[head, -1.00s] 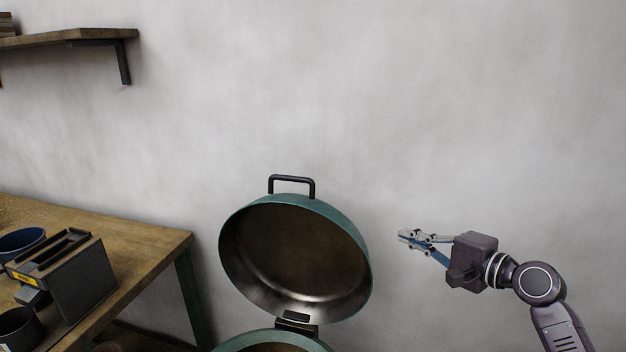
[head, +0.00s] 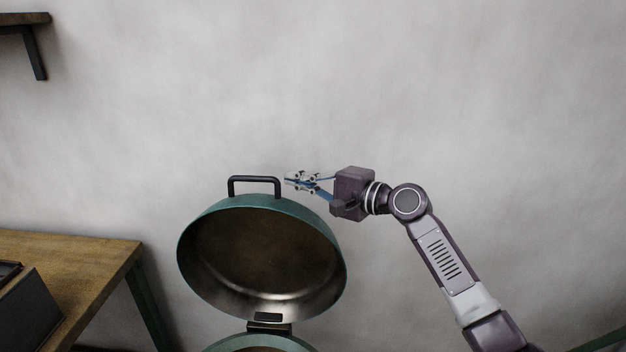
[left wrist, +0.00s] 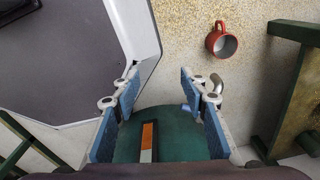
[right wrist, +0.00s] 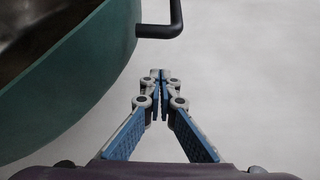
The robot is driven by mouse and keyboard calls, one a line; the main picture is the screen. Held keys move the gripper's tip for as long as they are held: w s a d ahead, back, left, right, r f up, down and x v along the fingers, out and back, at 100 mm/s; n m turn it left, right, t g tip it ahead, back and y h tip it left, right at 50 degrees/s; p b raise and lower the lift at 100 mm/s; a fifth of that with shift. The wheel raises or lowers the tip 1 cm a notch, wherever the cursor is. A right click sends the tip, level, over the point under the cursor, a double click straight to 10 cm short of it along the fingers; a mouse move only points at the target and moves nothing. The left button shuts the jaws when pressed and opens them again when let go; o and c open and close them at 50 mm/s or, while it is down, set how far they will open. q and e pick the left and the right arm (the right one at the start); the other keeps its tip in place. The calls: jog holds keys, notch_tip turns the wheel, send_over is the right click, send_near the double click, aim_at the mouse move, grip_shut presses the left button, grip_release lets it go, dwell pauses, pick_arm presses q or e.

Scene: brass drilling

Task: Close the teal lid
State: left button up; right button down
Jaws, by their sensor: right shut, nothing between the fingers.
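The teal lid (head: 262,262) stands open, tilted up on its hinge (head: 268,326) above the teal base (head: 258,344), of which only the top shows. A black handle (head: 254,180) sits on the lid's upper rim. My right gripper (head: 290,180) is shut and empty, just right of the handle in the head view. In the right wrist view the shut fingertips (right wrist: 159,75) lie right of the lid's teal rim (right wrist: 85,85) and below the handle's end (right wrist: 165,30), apart from both. My left gripper (left wrist: 158,75) shows only in its wrist view, open, fingers wide apart.
A wooden table (head: 85,262) with a dark box (head: 25,312) stands at left. A shelf (head: 25,18) is on the wall at upper left. In the left wrist view a red mug (left wrist: 221,40) lies on the floor. The wall area around the lid is clear.

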aim_at(292, 207)
jog(key=s, duration=0.1)
jog(key=s+p, duration=0.1)
jog(key=shift+s+a+r+p, duration=0.2)
jog(key=shift+s+r+p, duration=0.1)
jog(key=shift+s+a, duration=0.1)
jog(key=shift+s, duration=0.55)
pick_arm(q)
jog(key=shift+w+d+r, duration=0.2)
jog(key=shift+d+r, duration=0.05)
jog(key=shift+r, duration=0.35)
jog(key=shift+w+d+r, duration=0.15)
jog(key=shift+d+r, duration=0.1)
jog(key=shift+r, duration=0.35)
jog(key=shift+a, duration=0.1)
